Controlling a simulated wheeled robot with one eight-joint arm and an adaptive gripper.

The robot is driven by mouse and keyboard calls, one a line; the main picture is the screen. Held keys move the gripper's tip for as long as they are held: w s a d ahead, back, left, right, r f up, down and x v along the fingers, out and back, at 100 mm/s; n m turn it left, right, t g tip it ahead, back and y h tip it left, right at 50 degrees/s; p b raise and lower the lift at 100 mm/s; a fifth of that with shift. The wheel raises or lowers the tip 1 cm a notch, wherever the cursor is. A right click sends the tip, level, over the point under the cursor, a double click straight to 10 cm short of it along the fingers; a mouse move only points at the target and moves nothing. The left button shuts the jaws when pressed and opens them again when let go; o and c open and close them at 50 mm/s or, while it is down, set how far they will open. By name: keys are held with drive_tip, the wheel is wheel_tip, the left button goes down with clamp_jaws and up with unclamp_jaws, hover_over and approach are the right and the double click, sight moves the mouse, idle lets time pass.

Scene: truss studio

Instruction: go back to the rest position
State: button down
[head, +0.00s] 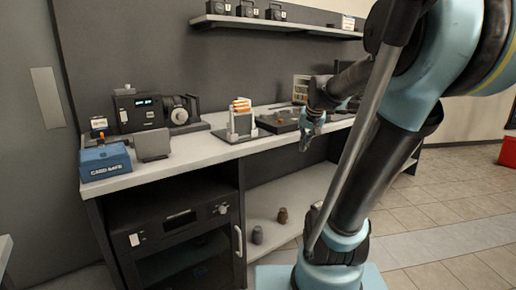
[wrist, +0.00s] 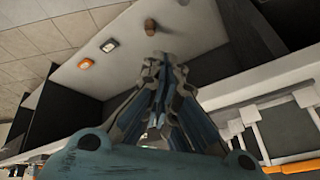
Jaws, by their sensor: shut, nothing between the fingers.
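My gripper (head: 311,137) hangs from my arm at the front edge of the workbench (head: 215,147) in the head view, fingers pointing down. In the wrist view my gripper (wrist: 160,66) is shut with its fingers together and nothing held. Below and beyond the fingertips the wrist view shows the lower shelf (wrist: 120,50) of the bench. My arm covers the right part of the bench in the head view.
On the bench stand a blue box (head: 105,162), a dark device with a display (head: 150,112) and a holder with orange-topped items (head: 241,120). A red container (head: 508,151) is at far right. Tiled floor (head: 430,220) lies open at right.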

drive_tip(key=s+f+n+g, duration=0.1)
drive_tip(key=s+f, duration=0.7)
drive_tip(key=s, duration=0.3)
drive_tip(key=s+d+f+n+g+h, duration=0.1)
drive_tip(key=s+f, duration=0.6)
drive_tip(key=s, duration=0.4)
drive_tip(key=shift+s+f+n+g, duration=0.3)
drive_tip(key=shift+s+f+g, duration=0.1)
drive_tip(key=shift+w+f, duration=0.2)
drive_tip(key=shift+w, duration=0.25)
